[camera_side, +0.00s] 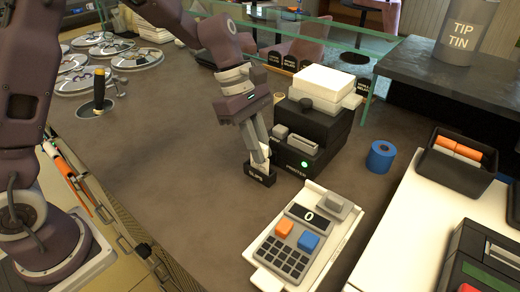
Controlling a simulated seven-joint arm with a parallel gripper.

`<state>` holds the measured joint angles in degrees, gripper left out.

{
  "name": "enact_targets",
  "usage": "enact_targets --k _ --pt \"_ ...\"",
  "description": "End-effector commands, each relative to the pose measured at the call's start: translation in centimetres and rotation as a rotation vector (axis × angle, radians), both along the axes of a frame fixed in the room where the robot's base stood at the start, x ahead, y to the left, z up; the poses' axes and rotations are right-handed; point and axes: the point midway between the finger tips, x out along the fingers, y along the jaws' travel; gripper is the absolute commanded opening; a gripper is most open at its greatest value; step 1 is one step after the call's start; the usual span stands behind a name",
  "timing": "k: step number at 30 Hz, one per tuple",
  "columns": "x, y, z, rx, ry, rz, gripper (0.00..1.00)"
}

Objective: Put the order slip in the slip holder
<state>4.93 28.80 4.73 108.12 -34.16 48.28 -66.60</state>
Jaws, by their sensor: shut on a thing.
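My gripper (258,152) points down over the slip holder (261,176), a small black block with white lettering on the brown counter. Its grey fingers are shut on the order slip (260,165), of which only a small pale part shows at the fingertips. The slip's lower end is at the top of the holder; I cannot tell whether it sits inside the slot or just above it. The fingers hide most of the slip.
A black printer (298,157) with a green light stands right behind the holder. A card terminal (300,240) lies in front, a blue roll (381,157) to the right. Lidded wells (138,59) and a yellow-topped handle (99,90) are at left. The counter's left middle is clear.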

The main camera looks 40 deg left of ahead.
Motion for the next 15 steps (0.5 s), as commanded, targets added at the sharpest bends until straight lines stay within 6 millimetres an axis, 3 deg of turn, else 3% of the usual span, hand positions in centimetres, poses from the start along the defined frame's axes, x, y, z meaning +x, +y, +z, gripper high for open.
enact_targets --k 11,12,15 --pt "0.0 -0.02 -0.71 0.0 0.0 -0.001 0.0" --pt "0.02 -0.02 -0.73 0.0 -0.001 -0.001 0.15" --pt "0.02 -0.03 -0.7 0.0 -0.001 -0.001 0.33"
